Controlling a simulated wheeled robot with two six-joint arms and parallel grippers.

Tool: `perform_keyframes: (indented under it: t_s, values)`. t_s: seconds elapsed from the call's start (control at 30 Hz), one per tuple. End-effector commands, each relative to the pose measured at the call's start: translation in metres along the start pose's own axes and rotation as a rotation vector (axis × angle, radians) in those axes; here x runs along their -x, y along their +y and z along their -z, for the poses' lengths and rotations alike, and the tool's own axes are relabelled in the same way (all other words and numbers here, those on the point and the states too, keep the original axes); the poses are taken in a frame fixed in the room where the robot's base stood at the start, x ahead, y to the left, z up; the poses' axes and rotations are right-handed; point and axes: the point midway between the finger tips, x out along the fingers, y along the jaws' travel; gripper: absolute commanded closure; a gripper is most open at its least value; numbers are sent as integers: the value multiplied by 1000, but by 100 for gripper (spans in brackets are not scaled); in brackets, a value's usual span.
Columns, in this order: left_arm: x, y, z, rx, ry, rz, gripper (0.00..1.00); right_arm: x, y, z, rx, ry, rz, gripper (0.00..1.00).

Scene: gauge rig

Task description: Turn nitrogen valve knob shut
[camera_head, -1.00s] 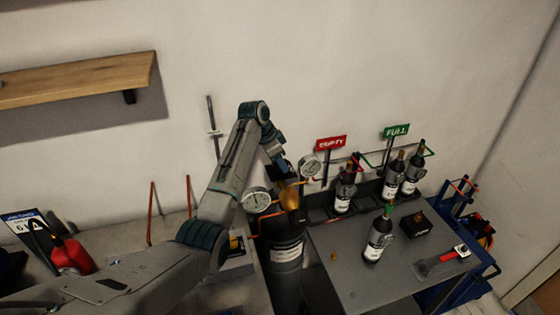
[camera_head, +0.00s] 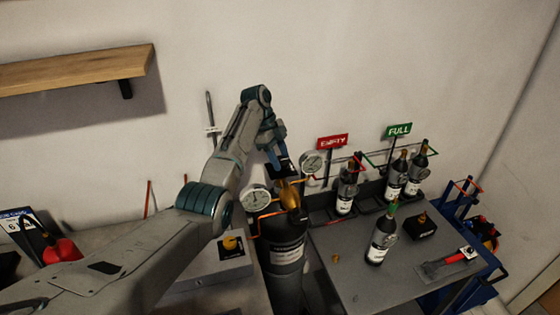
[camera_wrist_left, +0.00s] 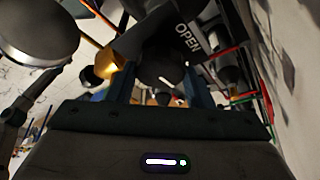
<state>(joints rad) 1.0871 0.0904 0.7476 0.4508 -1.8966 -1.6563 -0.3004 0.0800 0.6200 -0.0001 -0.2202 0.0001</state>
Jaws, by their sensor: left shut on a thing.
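The nitrogen cylinder (camera_head: 285,265) is dark, with a pale label, and stands upright beside the table. A brass valve (camera_head: 289,194) with two round white gauges, one on the left (camera_head: 256,199) and one on the right (camera_head: 312,163), sits on top. My left gripper (camera_head: 284,166) is at the valve top, mostly hiding the knob in the head view. In the left wrist view the dark round knob (camera_wrist_left: 165,62) lies between the fingers, which are shut on it. A plate reading OPEN (camera_wrist_left: 188,38) shows beside it. My right gripper is not in view.
Several bottles stand on the grey table (camera_head: 345,285) and its rear rack, by red EMPTY (camera_head: 332,142) and green FULL (camera_head: 398,131) signs. A red-handled tool (camera_head: 449,263) lies at the right. A wooden shelf (camera_head: 75,70) hangs at upper left.

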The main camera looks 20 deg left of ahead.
Motion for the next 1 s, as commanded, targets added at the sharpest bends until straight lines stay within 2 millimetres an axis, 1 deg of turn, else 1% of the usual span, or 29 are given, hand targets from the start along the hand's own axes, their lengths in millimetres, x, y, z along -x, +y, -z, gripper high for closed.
perform_keyframes:
  t_s: [0.03,0.3,0.7,0.73,0.8,0.83,1.0]
  values:
    - [5,-3,0,-17,-4,6,76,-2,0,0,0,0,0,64]
    - [7,-3,0,-63,-5,-12,76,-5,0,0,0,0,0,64]
    - [7,-3,0,-67,-5,-13,76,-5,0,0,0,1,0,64]
    - [7,-3,0,-67,-5,-13,48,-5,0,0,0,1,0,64]
    - [6,-3,0,-67,-4,-14,34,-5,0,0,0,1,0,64]
    - [6,-2,0,-66,-4,-16,31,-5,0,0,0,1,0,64]
    - [4,-2,0,-65,-3,-20,31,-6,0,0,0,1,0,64]
